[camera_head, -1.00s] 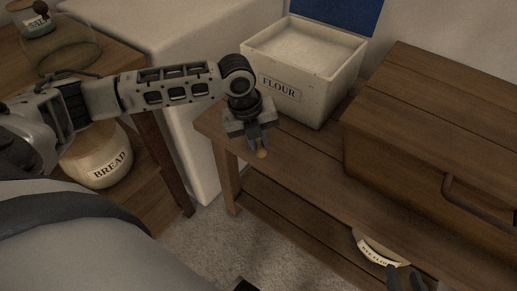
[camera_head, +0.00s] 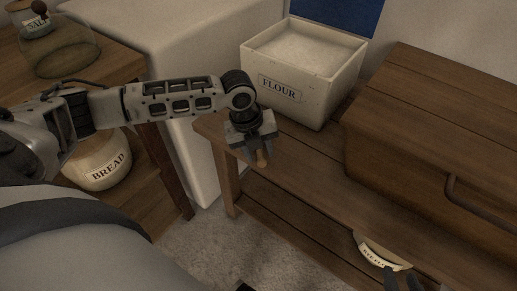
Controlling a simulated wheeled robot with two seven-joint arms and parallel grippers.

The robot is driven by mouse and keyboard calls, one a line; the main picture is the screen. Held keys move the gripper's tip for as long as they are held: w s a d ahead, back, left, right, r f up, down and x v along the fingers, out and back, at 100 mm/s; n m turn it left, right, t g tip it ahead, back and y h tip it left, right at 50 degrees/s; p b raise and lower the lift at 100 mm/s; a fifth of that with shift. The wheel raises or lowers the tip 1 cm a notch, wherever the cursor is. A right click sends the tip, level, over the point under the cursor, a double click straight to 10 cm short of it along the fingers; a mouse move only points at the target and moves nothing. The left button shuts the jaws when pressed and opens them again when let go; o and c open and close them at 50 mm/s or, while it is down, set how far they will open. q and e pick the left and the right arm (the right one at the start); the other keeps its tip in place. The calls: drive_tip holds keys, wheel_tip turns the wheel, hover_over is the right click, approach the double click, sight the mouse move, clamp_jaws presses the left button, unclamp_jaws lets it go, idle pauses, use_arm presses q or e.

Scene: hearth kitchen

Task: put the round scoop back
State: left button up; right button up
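My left gripper (camera_head: 261,155) hangs over the left front edge of the wooden bench, in front of the flour bin (camera_head: 284,105). Its fingers are closed around a small light-brown wooden piece (camera_head: 263,161), which looks like the end of a handle. The rest of that piece is hidden by the gripper, and no scoop bowl shows. My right gripper (camera_head: 404,283) is at the bottom right, partly cut off by the frame.
The flour bin is open, with white flour inside and its blue lid raised behind. A wooden chest (camera_head: 430,150) with a dark handle fills the right of the bench (camera_head: 300,165). A bread crock (camera_head: 98,168) and a salt jar (camera_head: 38,22) stand at the left.

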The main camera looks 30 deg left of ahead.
use_arm(q)
wheel_tip(320, 180, up, 11)
drive_tip(key=s+a+p, duration=0.2)
drive_tip(key=p, duration=0.1)
drive_tip(key=s+d+f+n+t+h, duration=0.2)
drive_tip(key=d+f+n+h, duration=0.15)
drive_tip(key=d, duration=0.45)
drive_tip(key=s+d+f+n+t+h, duration=0.1)
drive_tip(key=s+d+f+n+h, duration=0.2)
drive_tip(key=d, duration=0.6)
drive_tip(key=s+a+n+t+y, duration=0.3)
drive_tip(key=s+n+t, duration=0.3)
drive_tip(key=n, duration=1.3)
drive_tip(key=shift+f+t+y, duration=0.2)
drive_tip(key=shift+t+y, duration=0.35)
drive_tip(key=shift+t, duration=0.05)
drive_tip(key=shift+s, duration=0.1)
